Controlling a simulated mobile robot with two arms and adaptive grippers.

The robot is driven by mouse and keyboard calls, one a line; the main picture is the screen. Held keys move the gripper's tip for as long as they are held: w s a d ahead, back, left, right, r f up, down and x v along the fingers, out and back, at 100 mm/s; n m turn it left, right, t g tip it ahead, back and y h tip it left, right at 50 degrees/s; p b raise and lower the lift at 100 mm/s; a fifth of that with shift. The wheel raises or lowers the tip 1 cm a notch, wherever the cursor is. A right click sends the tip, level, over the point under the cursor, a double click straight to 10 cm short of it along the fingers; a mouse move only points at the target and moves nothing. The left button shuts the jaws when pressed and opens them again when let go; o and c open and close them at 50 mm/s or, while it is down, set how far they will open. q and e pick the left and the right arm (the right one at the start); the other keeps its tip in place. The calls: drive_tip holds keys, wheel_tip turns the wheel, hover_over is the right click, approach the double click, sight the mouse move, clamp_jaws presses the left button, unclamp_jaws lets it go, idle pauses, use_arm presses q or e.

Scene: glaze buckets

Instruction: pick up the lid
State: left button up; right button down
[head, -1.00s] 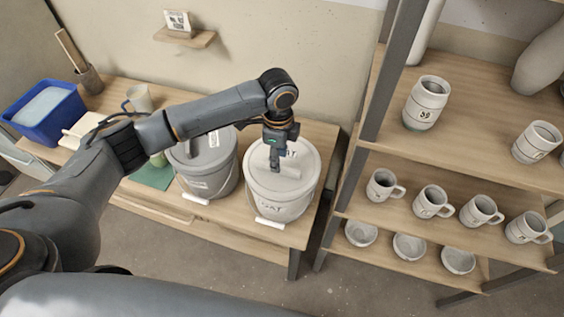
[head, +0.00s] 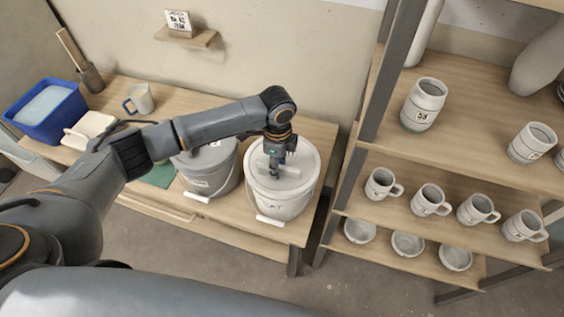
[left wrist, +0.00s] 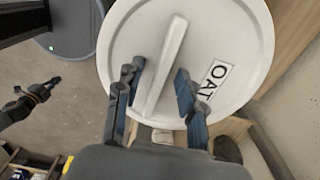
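The lid is a round white disc labelled OAT with a raised bar handle; it sits on the white bucket (head: 284,205) at the right end of the bench in the head view. In the left wrist view the lid (left wrist: 225,40) fills the upper middle, and its bar handle (left wrist: 166,62) runs between my fingers. My left gripper (head: 275,174) is over the lid, its fingers (left wrist: 157,78) apart, one on each side of the bar, with gaps showing. A dark arm end, likely my right gripper (left wrist: 45,88), shows small at the left wrist view's left edge; its fingers are unclear.
A grey-lidded bucket (head: 210,170) stands close on the left, partly behind my arm. A blue tub (head: 46,110) and a mug (head: 139,99) are farther left. A shelf unit with several mugs and a jar (head: 423,104) rises on the right.

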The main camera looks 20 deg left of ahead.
use_arm(q)
clamp_jaws()
idle(0.5)
